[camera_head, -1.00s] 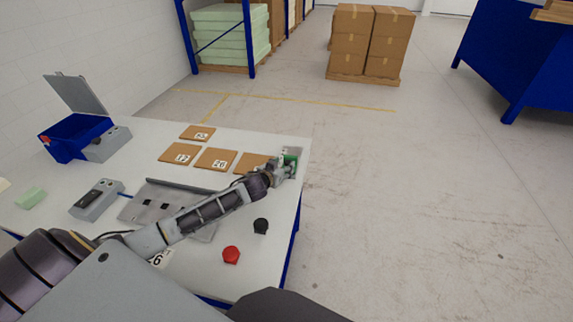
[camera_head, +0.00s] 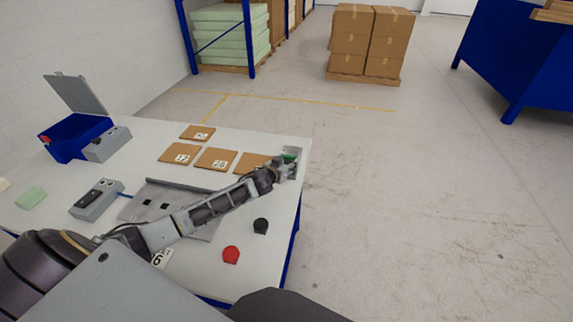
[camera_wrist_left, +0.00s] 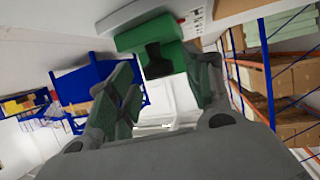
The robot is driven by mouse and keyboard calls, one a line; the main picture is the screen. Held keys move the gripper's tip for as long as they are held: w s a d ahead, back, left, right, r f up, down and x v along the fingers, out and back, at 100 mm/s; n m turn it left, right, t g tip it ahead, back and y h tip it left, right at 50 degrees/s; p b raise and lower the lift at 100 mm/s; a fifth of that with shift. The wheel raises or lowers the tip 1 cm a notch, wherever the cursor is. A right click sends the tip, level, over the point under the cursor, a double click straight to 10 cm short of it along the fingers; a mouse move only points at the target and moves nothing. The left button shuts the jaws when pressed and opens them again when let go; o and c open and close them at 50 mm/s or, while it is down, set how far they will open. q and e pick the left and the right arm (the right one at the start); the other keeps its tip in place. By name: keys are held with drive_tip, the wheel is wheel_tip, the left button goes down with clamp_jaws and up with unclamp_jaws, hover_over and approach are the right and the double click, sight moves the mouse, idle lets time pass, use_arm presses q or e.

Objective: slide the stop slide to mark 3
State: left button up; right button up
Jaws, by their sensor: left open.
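The green stop slide (camera_head: 290,157) sits on a pale fixture (camera_head: 295,149) at the table's far right corner, partly hidden by my left gripper (camera_head: 286,170). In the left wrist view the green slide (camera_wrist_left: 150,38) is close, at the top middle. There my left gripper (camera_wrist_left: 165,85) is open, with a finger on each side of the slide's dark green part. I cannot tell whether either finger touches it. The fixture's printed marks show at the top but are too small to read. My right gripper is not in view.
Several brown numbered tiles (camera_head: 216,158) lie left of the gripper. A grey metal tray (camera_head: 150,208) lies partly under my left forearm. Open floor lies beyond the table's right edge.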

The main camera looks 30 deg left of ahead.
use_arm(q)
clamp_jaws()
drive_tip(key=shift+w+a, duration=0.25)
drive_tip(key=shift+w, duration=0.7)
drive_tip(key=shift+w+a, duration=0.3)
drive_tip(key=shift+w, duration=0.7)
drive_tip(key=shift+w+a, duration=0.25)
drive_tip(key=shift+w, duration=0.7)
unclamp_jaws()
drive_tip(key=shift+s, duration=0.15)
